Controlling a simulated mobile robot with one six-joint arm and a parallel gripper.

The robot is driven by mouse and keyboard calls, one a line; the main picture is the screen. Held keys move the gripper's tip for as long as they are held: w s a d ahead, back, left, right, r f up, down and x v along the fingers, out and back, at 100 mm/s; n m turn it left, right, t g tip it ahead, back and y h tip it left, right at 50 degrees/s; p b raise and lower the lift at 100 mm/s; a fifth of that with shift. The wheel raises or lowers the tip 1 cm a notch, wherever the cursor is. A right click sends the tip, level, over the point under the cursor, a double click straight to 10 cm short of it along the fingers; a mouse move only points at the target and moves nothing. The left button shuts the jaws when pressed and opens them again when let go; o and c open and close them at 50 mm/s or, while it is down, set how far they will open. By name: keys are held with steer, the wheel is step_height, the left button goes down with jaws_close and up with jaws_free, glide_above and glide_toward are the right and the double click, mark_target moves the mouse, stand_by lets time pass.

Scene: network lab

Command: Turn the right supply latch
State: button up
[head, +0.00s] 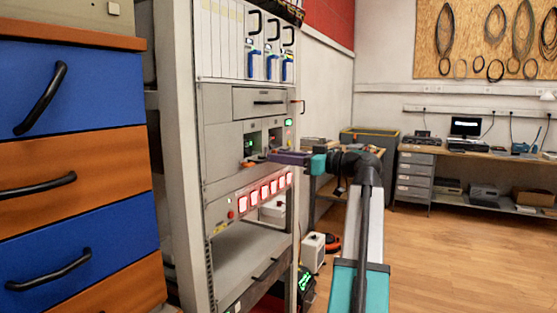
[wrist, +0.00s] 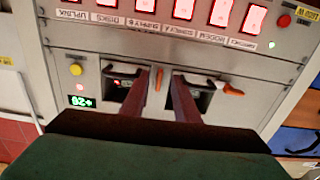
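Two supply units sit side by side in the rack, and the wrist view shows them upside down. The right supply (wrist: 122,72) is on the left there, beside the green display. Its orange latch (wrist: 158,79) stands upright in that picture. The left supply (wrist: 196,82) has an orange latch (wrist: 232,90) lying nearly level. My gripper (wrist: 162,72) is open, its two dark red fingers on either side of the right supply's latch. I cannot tell whether they touch it. In the head view my gripper (head: 277,157) is at the rack front, hiding part of the supplies.
A row of lit red switches (head: 264,192) is just below the supplies. A yellow button (wrist: 76,69) and green display (wrist: 81,101) are near the right supply. A blue and orange drawer cabinet (head: 80,150) stands left. The wooden floor (head: 450,260) at right is clear.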

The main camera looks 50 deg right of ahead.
steer(key=shift+s, duration=0.1)
steer(key=p+v, duration=0.1)
steer(key=v, duration=1.2)
steer(key=shift+s, duration=0.35)
steer(key=shift+f, duration=0.1)
